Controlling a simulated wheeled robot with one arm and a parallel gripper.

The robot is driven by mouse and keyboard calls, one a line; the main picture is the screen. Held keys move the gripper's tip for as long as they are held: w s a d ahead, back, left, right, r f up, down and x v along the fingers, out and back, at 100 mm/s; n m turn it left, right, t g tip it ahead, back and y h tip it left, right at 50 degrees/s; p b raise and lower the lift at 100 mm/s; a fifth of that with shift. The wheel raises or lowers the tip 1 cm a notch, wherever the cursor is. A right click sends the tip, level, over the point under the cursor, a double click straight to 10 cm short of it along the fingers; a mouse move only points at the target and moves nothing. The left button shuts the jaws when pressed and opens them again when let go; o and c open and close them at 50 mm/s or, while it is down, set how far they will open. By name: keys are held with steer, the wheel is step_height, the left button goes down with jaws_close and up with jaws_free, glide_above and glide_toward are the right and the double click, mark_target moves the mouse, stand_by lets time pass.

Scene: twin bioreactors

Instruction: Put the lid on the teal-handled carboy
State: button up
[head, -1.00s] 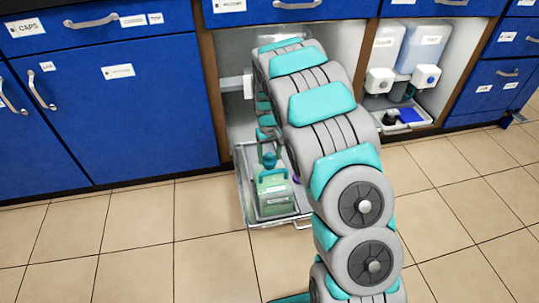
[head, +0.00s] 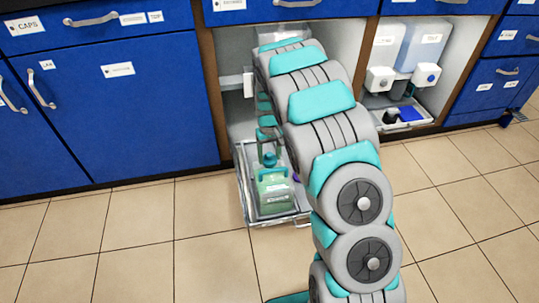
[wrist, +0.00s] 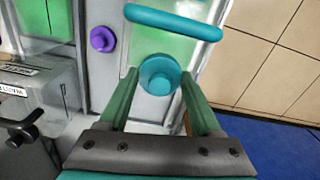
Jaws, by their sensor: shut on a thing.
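The teal-handled carboy (head: 273,197), a clear container with green contents, stands on a pulled-out tray in the head view. Its teal handle (wrist: 173,22) crosses the top of the wrist view. My gripper (wrist: 159,84) has its two green fingers on either side of a round teal lid (wrist: 160,74) and is shut on it. The lid lies just below the handle in the wrist picture. In the head view the teal lid (head: 269,159) shows above the carboy's rear part. I cannot tell whether it touches the neck, which is hidden.
The metal tray (head: 247,203) sticks out from the open cabinet bay. A purple knob-like piece (wrist: 103,39) is left of the lid in the wrist view. A grey box with a black tap (wrist: 22,128) is at the left. Two dispensers (head: 403,77) fill the right bay. The floor in front is clear.

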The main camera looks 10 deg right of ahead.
steer(key=o, duration=1.4)
steer(key=shift+r+p, duration=0.7)
steer(key=shift+r, duration=2.4)
steer(key=shift+c, duration=0.2)
jaws_close()
steer(key=shift+f, duration=0.1)
steer(key=shift+f, duration=0.15)
